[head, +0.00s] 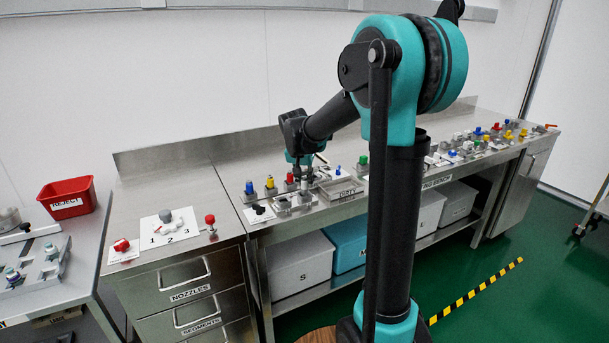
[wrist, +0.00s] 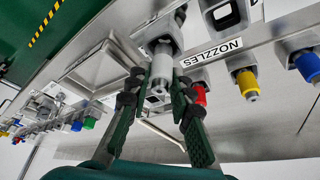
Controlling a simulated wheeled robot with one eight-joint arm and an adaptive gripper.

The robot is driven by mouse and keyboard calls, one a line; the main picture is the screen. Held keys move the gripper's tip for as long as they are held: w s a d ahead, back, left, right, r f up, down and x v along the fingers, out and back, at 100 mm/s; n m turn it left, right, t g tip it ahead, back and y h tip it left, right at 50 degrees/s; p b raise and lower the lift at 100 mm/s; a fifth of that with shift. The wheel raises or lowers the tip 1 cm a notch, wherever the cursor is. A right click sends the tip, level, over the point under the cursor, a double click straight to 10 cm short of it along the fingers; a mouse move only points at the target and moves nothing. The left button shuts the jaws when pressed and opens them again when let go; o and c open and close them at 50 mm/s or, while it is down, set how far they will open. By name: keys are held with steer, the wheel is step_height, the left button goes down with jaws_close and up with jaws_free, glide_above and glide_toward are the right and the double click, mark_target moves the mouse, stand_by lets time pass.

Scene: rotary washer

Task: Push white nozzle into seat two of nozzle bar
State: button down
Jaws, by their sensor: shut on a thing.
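The white nozzle (wrist: 161,66) is between the fingers of my gripper (wrist: 158,84) in the wrist view. The fingers are closed on its sides. Its far end is at a grey metal holder block (wrist: 142,24); I cannot tell whether it is seated in the block or apart from it.
A red nozzle (wrist: 200,94), a yellow nozzle (wrist: 247,84) and a blue nozzle (wrist: 308,66) stand in blocks close by. A tray marked DIRTY (head: 343,191) is right of the gripper. A red REJECT bin (head: 67,193) stands at the left. A numbered white card (head: 163,240) lies between.

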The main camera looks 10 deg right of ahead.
steer(key=shift+f, duration=0.35)
steer(key=shift+f, duration=0.5)
stand_by(0.7)
steer(key=c, duration=1.3)
jaws_free()
steer(key=v, duration=1.1)
steer(key=s+d+f+n, duration=0.1)
steer(key=s+d+f, duration=0.1)
steer(key=s+f, duration=0.5)
steer(key=s+d+f+n+y, duration=0.1)
steer(key=s+d+f+n, duration=0.1)
steer(key=s+f, duration=0.4)
steer(key=s+d+f+n+y, duration=0.1)
steer(key=s+d+f+n, duration=0.1)
steer(key=s+f, duration=0.5)
steer(key=shift+s+f, duration=0.15)
steer(key=shift+s, duration=1.55)
steer(key=shift+s+f, duration=0.15)
steer(key=shift+s, duration=1.55)
